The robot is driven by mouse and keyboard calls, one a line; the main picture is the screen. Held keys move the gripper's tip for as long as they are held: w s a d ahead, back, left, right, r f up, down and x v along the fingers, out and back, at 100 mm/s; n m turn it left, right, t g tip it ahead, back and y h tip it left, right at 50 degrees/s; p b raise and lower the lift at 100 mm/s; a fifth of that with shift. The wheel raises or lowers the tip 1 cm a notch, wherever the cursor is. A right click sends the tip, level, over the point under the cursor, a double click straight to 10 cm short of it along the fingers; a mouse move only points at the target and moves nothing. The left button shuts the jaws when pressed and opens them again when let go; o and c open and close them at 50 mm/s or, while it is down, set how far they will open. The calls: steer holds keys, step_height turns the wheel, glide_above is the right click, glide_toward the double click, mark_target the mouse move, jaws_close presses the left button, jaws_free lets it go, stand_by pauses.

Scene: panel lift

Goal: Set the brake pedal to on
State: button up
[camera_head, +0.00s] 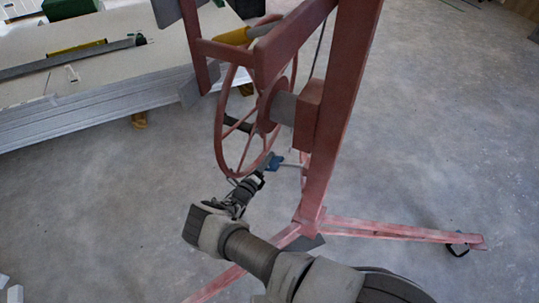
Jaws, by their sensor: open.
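A red panel lift (340,110) stands on the floor, with a large spoked red wheel (219,120) on its post. A small blue piece (273,163) sits low beside the wheel, with a thin bar running right from it toward the post. It may be the brake pedal, but I cannot tell for sure, nor whether it is on or off. My gripper (262,174) is open, small in view, just below and left of the blue piece. I cannot tell whether they touch. My arm comes up from the bottom right and hides part of the lift's base.
Red base legs (400,231) spread over the floor to the right and lower left. A stack of pale panels (90,80) lies at the left, with a yellow-and-grey tool (75,55) on top. The concrete floor (450,120) at the right is mostly clear.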

steer(key=p+v, duration=0.2)
steer(key=v, duration=1.2)
steer(key=shift+s+p, duration=0.35)
steer(key=shift+s, duration=0.05)
steer(key=shift+f, duration=0.1)
